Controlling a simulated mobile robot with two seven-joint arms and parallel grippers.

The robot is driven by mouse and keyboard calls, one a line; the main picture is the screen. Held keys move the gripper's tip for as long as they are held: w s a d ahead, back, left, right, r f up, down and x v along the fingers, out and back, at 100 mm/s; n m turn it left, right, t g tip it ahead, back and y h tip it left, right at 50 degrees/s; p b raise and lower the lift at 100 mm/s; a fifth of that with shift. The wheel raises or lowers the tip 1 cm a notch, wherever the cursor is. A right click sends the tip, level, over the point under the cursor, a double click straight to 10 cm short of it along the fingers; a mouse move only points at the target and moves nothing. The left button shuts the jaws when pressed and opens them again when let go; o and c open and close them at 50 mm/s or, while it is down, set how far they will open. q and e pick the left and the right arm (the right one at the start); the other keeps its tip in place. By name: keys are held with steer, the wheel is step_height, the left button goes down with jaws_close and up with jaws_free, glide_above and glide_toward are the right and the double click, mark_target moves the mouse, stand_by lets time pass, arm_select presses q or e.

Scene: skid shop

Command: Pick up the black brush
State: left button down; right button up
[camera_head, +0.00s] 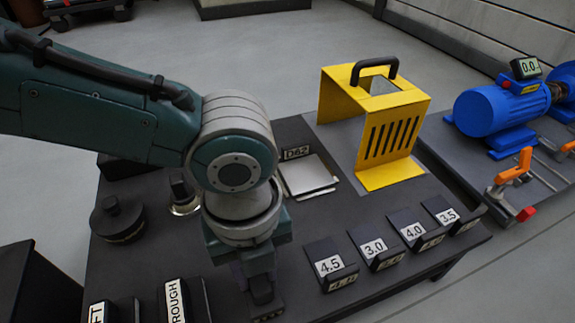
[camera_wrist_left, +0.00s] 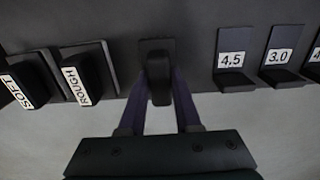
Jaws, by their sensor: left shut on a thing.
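My left gripper (camera_head: 258,283) points down at the front of the dark table (camera_head: 222,282). Its two fingers are shut on a small black piece, which I take to be the black brush (camera_wrist_left: 158,78). In the left wrist view the brush sits between the fingers, in front of a black plate (camera_wrist_left: 156,45). In the head view it shows only as a dark block (camera_head: 262,293) under the wrist, and most of its shape is hidden. I cannot tell whether it still touches the plate. My right gripper is in neither view.
Black blocks labelled ROUGH (camera_head: 176,300) and SOFT (camera_wrist_left: 25,80) stand to the left. Holders marked 4.5 (camera_head: 328,264) to 3.5 stand to the right. A yellow guard (camera_head: 392,130) and pale plates (camera_head: 308,174) are behind. A blue motor (camera_head: 500,107) stands at far right.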

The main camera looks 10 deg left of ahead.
arm_select(q)
steer(key=shift+r, duration=0.15)
step_height(320, 180, up, 20)
steer(key=p, duration=1.4)
steer(key=c, duration=1.2)
jaws_free()
steer(key=shift+c, duration=0.2)
jaws_close()
